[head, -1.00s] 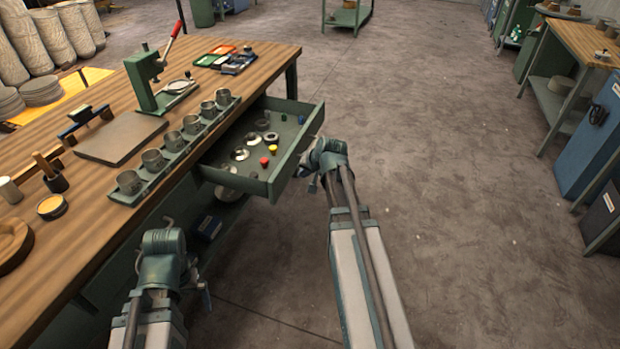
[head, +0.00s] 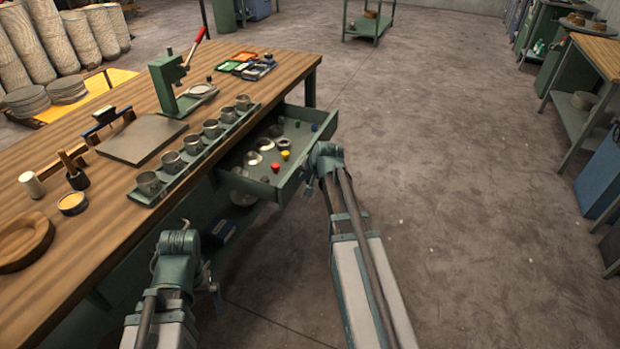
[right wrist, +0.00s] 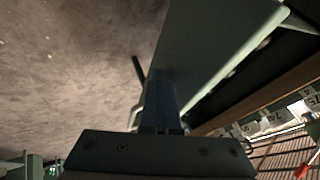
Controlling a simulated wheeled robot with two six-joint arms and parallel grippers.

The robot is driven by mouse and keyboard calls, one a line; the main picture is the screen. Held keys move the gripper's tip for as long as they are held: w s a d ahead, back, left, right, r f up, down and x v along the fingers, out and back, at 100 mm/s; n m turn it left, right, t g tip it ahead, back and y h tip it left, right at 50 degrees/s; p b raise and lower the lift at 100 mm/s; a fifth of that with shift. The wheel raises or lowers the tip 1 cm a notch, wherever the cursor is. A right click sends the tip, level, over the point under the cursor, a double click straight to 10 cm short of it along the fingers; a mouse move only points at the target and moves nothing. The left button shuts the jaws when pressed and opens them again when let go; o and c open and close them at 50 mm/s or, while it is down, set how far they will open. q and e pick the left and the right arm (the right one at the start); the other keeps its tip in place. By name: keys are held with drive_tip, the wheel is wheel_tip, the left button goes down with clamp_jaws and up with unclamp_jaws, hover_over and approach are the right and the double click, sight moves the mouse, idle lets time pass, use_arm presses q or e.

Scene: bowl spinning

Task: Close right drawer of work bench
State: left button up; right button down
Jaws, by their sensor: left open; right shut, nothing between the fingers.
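The right drawer (head: 290,187) of the work bench (head: 60,190) is pulled out, with washers and small red and yellow parts inside. Its green front panel (right wrist: 215,45) fills the upper middle of the right wrist view. My left gripper (head: 214,285) is open, low beside the bench's front side and apart from the drawer. Its fingers are small in the head view.
A row of metal cups (head: 211,129) stands on a tray along the bench edge above the drawer. A green press (head: 172,85) with a red lever stands behind. Open floor (head: 450,220) lies to the right, with a shelved bench (head: 578,115) beyond.

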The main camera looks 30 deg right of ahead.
hover_over(252, 174)
drive_tip(key=w+a, duration=0.2)
drive_tip(key=w, duration=0.1)
drive_tip(key=shift+w+a, duration=0.25)
drive_tip(key=shift+w+a+r, duration=0.1)
idle(0.3)
drive_tip(key=s+d, duration=0.2)
drive_tip(key=s, duration=0.1)
drive_tip(key=shift+s+d, duration=0.25)
drive_tip(key=shift+d, duration=0.05)
use_arm(q)
wheel_tip(252, 174, up, 8)
drive_tip(key=d+p, duration=0.1)
drive_tip(key=p, duration=0.7)
use_arm(e)
drive_tip(key=v, duration=1)
drive_tip(key=shift+d, duration=0.25)
use_arm(q)
drive_tip(key=shift+s, duration=0.1)
use_arm(e)
drive_tip(key=shift+s+a, duration=0.1)
drive_tip(key=shift+s, duration=0.05)
